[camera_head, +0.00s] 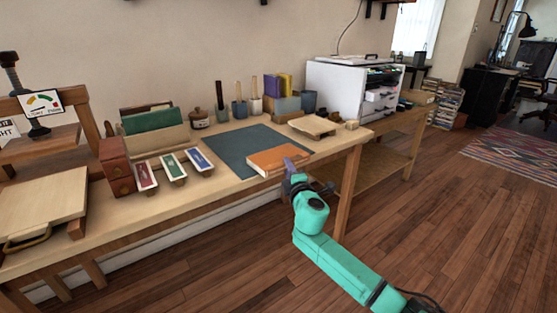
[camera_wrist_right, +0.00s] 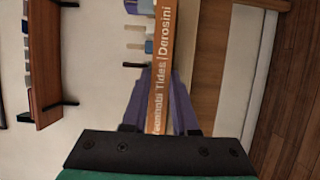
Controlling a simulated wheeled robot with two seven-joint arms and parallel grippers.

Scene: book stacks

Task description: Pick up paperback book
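The paperback book (camera_head: 277,160) has an orange cover and lies nearly flat at the front right of the dark mat, close to the table's front edge. I cannot tell whether it is slightly raised. My right gripper (camera_head: 290,164) reaches it from the front right. In the right wrist view the orange spine with white lettering (camera_wrist_right: 161,75) runs between the two purple fingers (camera_wrist_right: 162,100). The fingers lie close against both sides of the book, so the gripper looks shut on it. My left gripper is in neither view.
The dark mat (camera_head: 233,148) covers the middle of the wooden table (camera_head: 222,183). Three small coloured trays (camera_head: 173,167) stand to the left. Pots with tools (camera_head: 239,106) line the back. Open floor lies in front.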

